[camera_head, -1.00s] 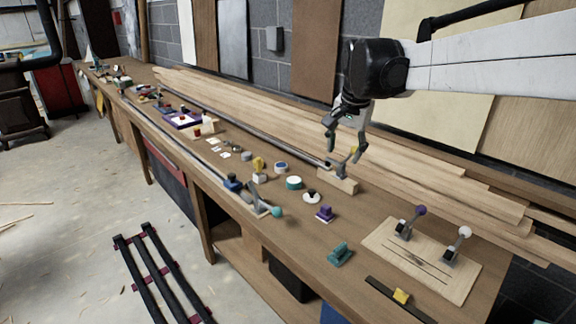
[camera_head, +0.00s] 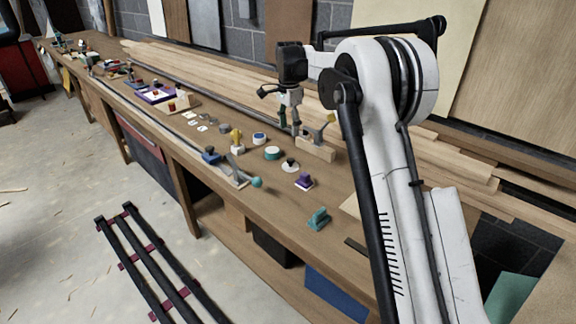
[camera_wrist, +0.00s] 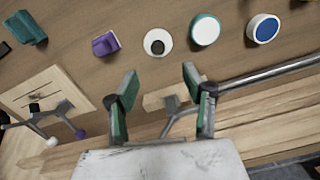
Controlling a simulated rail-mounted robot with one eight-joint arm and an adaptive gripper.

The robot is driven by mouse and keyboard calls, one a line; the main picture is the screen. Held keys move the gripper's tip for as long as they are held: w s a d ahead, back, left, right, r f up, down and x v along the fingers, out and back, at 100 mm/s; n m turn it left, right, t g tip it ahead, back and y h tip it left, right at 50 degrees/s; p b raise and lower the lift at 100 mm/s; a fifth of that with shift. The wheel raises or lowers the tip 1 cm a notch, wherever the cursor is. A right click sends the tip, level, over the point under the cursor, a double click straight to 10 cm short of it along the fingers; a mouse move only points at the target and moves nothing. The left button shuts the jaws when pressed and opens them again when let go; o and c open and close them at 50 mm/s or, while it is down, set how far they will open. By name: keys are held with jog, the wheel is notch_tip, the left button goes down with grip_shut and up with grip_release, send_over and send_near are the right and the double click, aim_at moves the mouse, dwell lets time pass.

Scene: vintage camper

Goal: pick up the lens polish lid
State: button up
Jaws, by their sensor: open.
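No label is legible, so I cannot tell for sure which round piece is the lens polish lid. A white disc with a black knob (camera_head: 290,166) lies on the bench; it also shows in the wrist view (camera_wrist: 158,43). Beside it is a teal-sided round tin with a white top (camera_head: 272,153), also in the wrist view (camera_wrist: 205,30). Further along is a white round piece with a blue top (camera_head: 259,138), also in the wrist view (camera_wrist: 263,28). My gripper (camera_head: 290,128) is open and empty, pointing down behind these pieces; its green-padded fingers show in the wrist view (camera_wrist: 160,78).
A wooden block with a grey metal fitting (camera_head: 316,150) stands close beside my gripper. A purple piece (camera_head: 304,181), a teal piece (camera_head: 319,218) and a teal-knobbed clamp (camera_head: 238,176) are nearby. Long planks (camera_head: 200,82) line the back of the bench.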

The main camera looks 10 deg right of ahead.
aim_at(290, 159)
notch_tip(290, 159, down, 9)
jog(key=shift+w+f, duration=0.1)
jog(key=shift+w, duration=0.05)
jog(key=f, duration=0.2)
jog(key=f+p, duration=0.1)
jog(key=shift+s+d+f, duration=0.2)
jog(key=shift+s+f, duration=0.1)
jog(key=shift+f, duration=0.8)
jog(key=shift+c, duration=0.2)
grip_shut()
